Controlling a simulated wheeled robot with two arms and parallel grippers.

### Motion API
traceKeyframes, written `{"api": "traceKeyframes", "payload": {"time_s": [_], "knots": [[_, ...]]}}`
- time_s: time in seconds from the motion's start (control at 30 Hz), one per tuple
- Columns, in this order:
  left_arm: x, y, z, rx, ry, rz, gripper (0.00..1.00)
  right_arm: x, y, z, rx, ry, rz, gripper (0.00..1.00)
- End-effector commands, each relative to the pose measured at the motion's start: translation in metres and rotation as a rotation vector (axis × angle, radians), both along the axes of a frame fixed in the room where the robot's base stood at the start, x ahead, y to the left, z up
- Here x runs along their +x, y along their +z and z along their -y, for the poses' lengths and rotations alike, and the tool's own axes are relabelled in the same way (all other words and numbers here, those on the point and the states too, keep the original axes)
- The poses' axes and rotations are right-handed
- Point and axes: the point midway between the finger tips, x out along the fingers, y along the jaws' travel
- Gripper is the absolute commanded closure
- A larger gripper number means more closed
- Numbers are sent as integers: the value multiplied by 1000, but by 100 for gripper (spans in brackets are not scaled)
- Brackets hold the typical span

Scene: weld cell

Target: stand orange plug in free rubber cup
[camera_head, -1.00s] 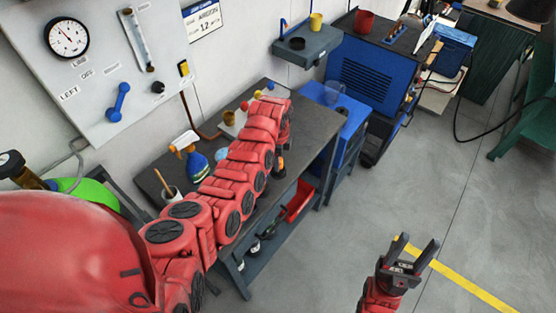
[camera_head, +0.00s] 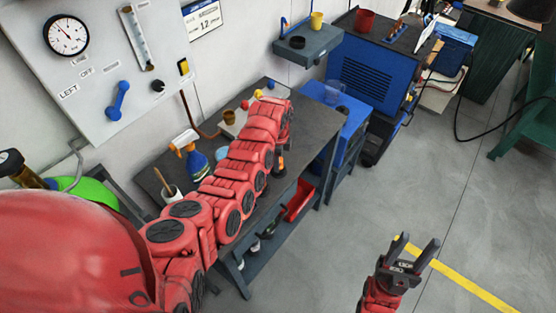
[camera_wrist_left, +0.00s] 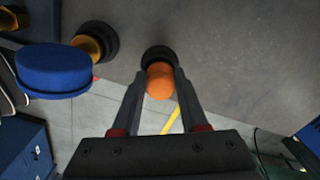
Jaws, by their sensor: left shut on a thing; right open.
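The orange plug (camera_wrist_left: 160,82) is between the two fingers of my left gripper (camera_wrist_left: 163,78) in the left wrist view, and the gripper is shut on it. A black rubber cup (camera_wrist_left: 157,53) shows right behind the plug. The plug overlaps its rim, and I cannot tell whether the plug is inside it. In the head view the orange plug (camera_head: 281,161) shows small beside my red arm, over the bench; my arm hides most of the left gripper. A second black cup (camera_wrist_left: 108,38) holds a yellow piece. My right gripper (camera_head: 416,246) is open and empty above the floor.
A large blue rounded object (camera_wrist_left: 52,71) stands left of the cups in the wrist view. The dark bench (camera_head: 310,130) also carries a spray bottle (camera_head: 195,160) and a white pot (camera_head: 171,194). A blue cabinet (camera_head: 368,75) stands beyond.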

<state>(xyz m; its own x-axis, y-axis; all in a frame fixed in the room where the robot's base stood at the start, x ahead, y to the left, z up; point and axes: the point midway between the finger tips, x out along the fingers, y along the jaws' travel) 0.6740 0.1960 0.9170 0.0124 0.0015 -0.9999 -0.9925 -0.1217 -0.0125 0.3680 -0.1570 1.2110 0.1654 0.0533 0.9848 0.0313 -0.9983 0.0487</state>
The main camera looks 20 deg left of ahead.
Motion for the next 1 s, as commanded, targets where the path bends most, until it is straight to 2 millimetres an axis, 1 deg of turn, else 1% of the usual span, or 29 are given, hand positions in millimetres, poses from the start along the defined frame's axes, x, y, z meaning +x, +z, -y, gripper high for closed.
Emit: {"api": "traceKeyframes", "payload": {"time_s": [0.17,0.2,0.27,0.53,0.63,1.0], "knots": [[0,-4,0,0,0,0,100,0,-3,0,0,0,0,50],[0,-4,0,0,0,1,53,0,-2,0,0,0,0,50],[0,-3,0,0,0,1,44,0,-2,0,0,0,0,50],[0,-3,0,0,0,0,44,0,-2,0,0,0,0,50],[0,0,0,0,0,0,44,0,1,0,0,0,0,50],[1,31,0,0,0,4,44,0,22,0,0,0,0,50]]}}
